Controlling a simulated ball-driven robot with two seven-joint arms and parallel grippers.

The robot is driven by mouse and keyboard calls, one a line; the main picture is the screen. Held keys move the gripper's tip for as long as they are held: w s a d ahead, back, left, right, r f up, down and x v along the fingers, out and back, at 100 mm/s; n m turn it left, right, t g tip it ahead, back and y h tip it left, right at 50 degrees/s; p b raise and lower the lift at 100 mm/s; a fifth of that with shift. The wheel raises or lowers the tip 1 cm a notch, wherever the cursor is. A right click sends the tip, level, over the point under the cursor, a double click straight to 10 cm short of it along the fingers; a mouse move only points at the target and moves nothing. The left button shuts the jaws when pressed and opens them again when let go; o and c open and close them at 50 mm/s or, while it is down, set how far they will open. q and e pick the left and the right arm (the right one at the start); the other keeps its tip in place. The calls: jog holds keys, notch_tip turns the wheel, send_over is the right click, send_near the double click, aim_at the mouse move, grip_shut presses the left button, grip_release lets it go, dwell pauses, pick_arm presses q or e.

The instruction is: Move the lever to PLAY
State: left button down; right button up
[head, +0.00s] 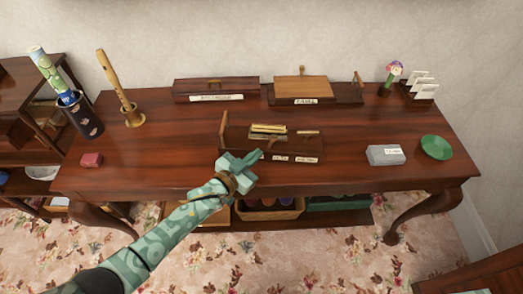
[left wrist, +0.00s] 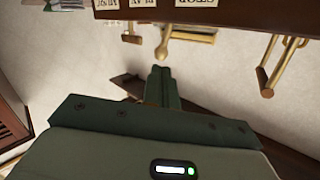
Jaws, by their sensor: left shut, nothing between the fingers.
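A dark wooden device (head: 233,140) with brass parts sits at the middle front of the table. A brass bar (head: 268,130) lies on it, and a small brass handle (head: 308,133) is to its right. White labels (head: 305,160) run along its front edge; their words are too small to read in the head view. In the left wrist view, brass parts (left wrist: 188,34) and labels (left wrist: 197,3) show at the top. Which brass part is the lever I cannot tell. My left gripper (head: 257,155) is shut and empty at the device's front left corner; its green fingers also show in the left wrist view (left wrist: 158,72).
The dark table (head: 350,130) also holds two wooden boxes (head: 215,85) (head: 300,87) at the back, a grey box (head: 385,154), a green dish (head: 436,147), a red block (head: 91,160) and a brass holder (head: 133,118). Bare tabletop lies right of the device.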

pick_arm(q)
jog(key=p+v, duration=0.2)
jog(key=v, duration=0.6)
jog(key=shift+a, duration=0.15)
pick_arm(e)
jog(key=shift+w+d+r, duration=0.1)
jog(key=shift+w+r, duration=0.1)
jog(key=shift+r, duration=0.45)
jog(key=shift+w+d+r, duration=0.1)
jog(key=shift+w+r, duration=0.1)
jog(key=shift+r, duration=0.4)
pick_arm(q)
jog(key=shift+s+r, duration=0.1)
jog(key=shift+s, duration=0.05)
pick_arm(e)
jog(key=shift+a, duration=0.1)
